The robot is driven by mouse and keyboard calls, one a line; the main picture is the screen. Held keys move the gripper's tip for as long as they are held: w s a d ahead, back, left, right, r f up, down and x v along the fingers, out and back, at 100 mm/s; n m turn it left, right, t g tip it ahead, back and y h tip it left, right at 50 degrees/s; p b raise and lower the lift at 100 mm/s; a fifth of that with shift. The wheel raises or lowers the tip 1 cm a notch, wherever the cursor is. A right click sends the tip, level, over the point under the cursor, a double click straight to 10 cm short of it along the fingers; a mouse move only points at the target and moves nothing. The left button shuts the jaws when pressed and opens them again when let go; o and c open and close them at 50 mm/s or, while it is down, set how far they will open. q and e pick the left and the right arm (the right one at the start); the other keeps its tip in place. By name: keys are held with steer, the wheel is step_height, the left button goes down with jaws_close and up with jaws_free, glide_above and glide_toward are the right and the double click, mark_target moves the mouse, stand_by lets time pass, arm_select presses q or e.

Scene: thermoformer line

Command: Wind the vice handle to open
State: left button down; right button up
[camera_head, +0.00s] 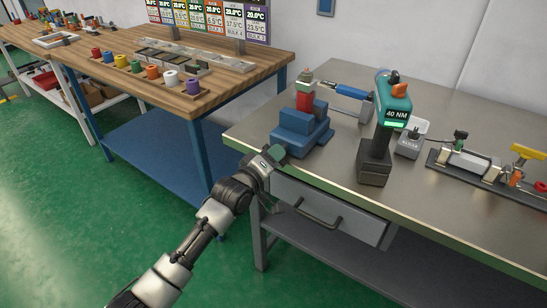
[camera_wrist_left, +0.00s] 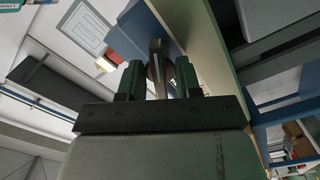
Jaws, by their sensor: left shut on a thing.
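The blue vice (camera_head: 292,138) stands at the near left corner of the grey bench. A red block (camera_head: 304,103) sits upright at its jaws, with a small stepped piece on top. My left gripper (camera_head: 275,154) is at the vice's near left side, just off the bench edge. In the left wrist view its two dark green fingers (camera_wrist_left: 158,78) are shut on the grey metal vice handle (camera_wrist_left: 157,58), which runs up between them towards the blue vice body (camera_wrist_left: 148,28). In the head view the gripper hides the handle. My right gripper is not in view.
A teal torque driver (camera_head: 393,102) reading 40 NM stands right of the vice, beside a blue-handled tool (camera_head: 352,92). A clamp fixture (camera_head: 480,165) lies further right. A drawer (camera_head: 325,212) sits below the bench edge. A wooden bench (camera_head: 200,100) with coloured spools is to the left.

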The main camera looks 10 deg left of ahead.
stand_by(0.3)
arm_select(q)
steer(key=shift+r+n+p, duration=0.1)
steer(key=shift+n+p, duration=0.6)
steer(key=shift+n, duration=0.3)
steer(key=shift+n+p, duration=0.35)
steer(key=shift+n, duration=1.05)
steer(key=n+p, duration=0.1)
steer(key=n, duration=0.1)
steer(key=shift+n, duration=0.3)
steer(key=shift+f+n, duration=0.2)
steer(key=shift+n, duration=0.9)
